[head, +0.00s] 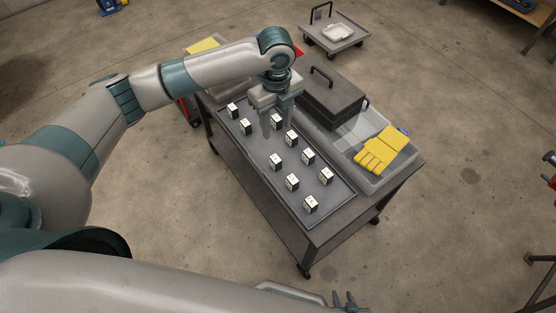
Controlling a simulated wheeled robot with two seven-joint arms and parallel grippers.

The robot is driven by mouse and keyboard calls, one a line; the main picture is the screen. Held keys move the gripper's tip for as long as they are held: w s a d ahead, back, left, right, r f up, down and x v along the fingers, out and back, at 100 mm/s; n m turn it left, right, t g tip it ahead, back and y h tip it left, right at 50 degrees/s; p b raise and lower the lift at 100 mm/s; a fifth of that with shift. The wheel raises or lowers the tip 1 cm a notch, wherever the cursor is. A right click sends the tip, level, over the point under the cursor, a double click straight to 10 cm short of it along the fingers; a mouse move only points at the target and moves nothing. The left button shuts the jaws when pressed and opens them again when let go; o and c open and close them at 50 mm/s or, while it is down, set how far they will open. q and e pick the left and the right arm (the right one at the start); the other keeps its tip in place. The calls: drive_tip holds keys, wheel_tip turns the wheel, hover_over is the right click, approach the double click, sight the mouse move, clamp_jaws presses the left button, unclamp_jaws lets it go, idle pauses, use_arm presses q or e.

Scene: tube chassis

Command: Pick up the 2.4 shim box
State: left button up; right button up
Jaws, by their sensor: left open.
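Several small white shim boxes with dark sides stand in a shallow grey tray (262,181) on a cart. Their printed labels are too small to read, so I cannot tell which one is the 2.4 box. My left gripper (277,125) points down over the far half of the tray, with its fingers apart. One shim box (277,121) shows between its fingers; I cannot tell whether they touch it. Other boxes stand nearby, such as one at the left (246,127) and one at the right (292,138). My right gripper (345,299) shows only partly at the bottom edge.
A black case (333,97) with a handle stands right of the tray. Yellow gloves (380,150) lie in a bin beside it. A low trolley (334,34) with a white item stands beyond the cart. The floor around the cart is mostly clear.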

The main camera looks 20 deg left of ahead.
use_arm(q)
drive_tip(key=p, duration=0.2)
hover_over(277, 158)
wheel_tip(277, 158, down, 12)
drive_tip(key=shift+r, duration=0.2)
drive_tip(key=shift+f, duration=0.35)
use_arm(e)
drive_tip(key=s+d+f+g, duration=0.1)
drive_tip(key=s+d+f, duration=0.1)
drive_tip(key=s, duration=0.3)
drive_tip(key=shift+s+d+f+g, duration=0.2)
drive_tip(key=shift+s+g, duration=0.1)
drive_tip(key=shift+g, duration=0.1)
drive_tip(key=shift+w+r, duration=0.15)
